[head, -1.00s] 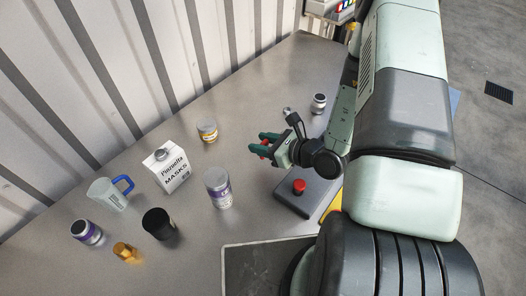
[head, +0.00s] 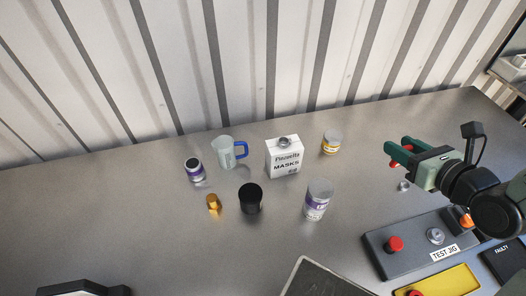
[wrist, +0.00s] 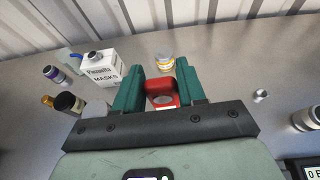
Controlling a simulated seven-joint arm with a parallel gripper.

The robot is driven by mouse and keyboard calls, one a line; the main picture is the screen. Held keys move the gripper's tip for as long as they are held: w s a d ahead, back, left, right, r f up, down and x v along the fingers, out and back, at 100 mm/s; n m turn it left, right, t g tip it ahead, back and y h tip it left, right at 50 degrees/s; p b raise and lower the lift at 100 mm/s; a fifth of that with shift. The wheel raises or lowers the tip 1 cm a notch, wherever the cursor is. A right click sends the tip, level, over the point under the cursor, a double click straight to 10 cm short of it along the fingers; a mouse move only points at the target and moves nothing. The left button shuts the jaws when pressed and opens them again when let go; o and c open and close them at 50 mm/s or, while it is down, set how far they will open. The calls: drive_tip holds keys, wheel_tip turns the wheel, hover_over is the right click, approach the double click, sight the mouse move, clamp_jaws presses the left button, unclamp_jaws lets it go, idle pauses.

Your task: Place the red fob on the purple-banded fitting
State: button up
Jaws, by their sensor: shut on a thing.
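My gripper (head: 394,153) has green fingers and is shut on the red fob (wrist: 160,92), which shows between them in the wrist view. It is held above the table, right of the white carton. Two things have purple bands: a small dark-topped jar (head: 195,170) at the far left, and a taller pale cylinder (head: 317,201) in the middle. I cannot tell which is the fitting. Both stand apart from my gripper, to its left in the head view. The small jar also shows in the wrist view (wrist: 55,74).
Between and around them stand a clear mug (head: 226,152) with a blue handle, a carton (head: 284,160), a black cup (head: 250,199), an amber piece (head: 213,203) and a yellow-banded tub (head: 331,143). A test jig (head: 400,258) with a red button lies front right.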

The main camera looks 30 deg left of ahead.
drive_tip(key=w+a+r+n+g+y, duration=0.15)
drive_tip(key=a+n+g, duration=0.25)
drive_tip(key=a, duration=0.9)
drive_tip(key=n+g, duration=0.9)
drive_tip(key=g, duration=0.1)
hover_over(191, 163)
drive_tip(key=shift+y, duration=0.45)
drive_tip(key=shift+f, duration=6.8)
drive_tip(key=shift+f, duration=0.15)
